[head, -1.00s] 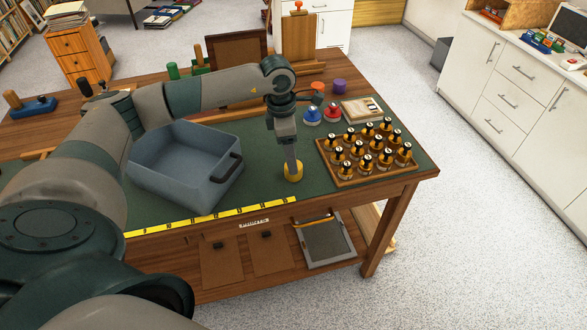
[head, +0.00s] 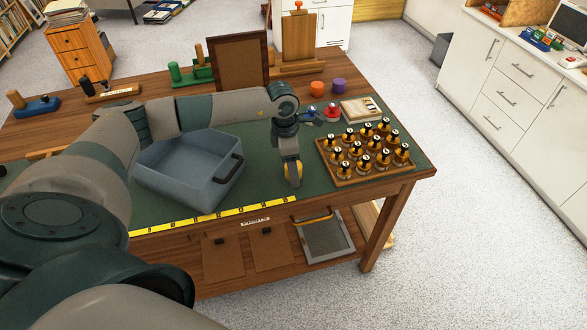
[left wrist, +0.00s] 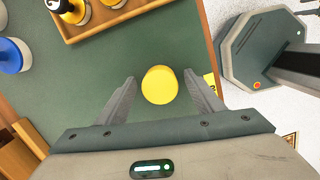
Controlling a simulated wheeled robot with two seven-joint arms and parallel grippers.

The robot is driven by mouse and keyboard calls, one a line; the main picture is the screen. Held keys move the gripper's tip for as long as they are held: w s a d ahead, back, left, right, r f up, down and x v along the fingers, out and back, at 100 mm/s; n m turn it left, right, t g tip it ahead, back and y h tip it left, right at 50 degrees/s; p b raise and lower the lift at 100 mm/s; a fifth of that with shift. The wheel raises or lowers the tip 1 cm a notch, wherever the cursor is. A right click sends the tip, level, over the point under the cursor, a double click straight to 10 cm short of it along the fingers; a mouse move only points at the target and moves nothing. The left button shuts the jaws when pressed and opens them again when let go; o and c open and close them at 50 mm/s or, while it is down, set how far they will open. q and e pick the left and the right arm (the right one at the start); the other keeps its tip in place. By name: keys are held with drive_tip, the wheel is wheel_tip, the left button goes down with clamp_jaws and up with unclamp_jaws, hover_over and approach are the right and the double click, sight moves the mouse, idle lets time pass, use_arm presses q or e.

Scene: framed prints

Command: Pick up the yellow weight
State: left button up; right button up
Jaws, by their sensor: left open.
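The yellow weight (left wrist: 160,85) stands on the green mat near the table's front edge. In the left wrist view it is a plain yellow disc lying between the two fingers, with a gap visible on each side. My left gripper (left wrist: 161,88) is open around it. In the head view the gripper (head: 294,178) points straight down, and a grey finger hides the middle of the yellow weight (head: 287,171). My right gripper is not in view.
A wooden tray (head: 372,179) of several brass weights stands close to the right. A blue-grey bin (head: 165,184) stands to the left. Red (head: 332,112), orange (head: 317,88) and purple (head: 339,85) pieces stand behind. A yellow ruler (head: 215,215) runs along the front edge.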

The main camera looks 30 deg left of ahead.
use_arm(q)
clamp_jaws()
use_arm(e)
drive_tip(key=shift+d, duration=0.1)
use_arm(q)
drive_tip(key=shift+r, duration=0.15)
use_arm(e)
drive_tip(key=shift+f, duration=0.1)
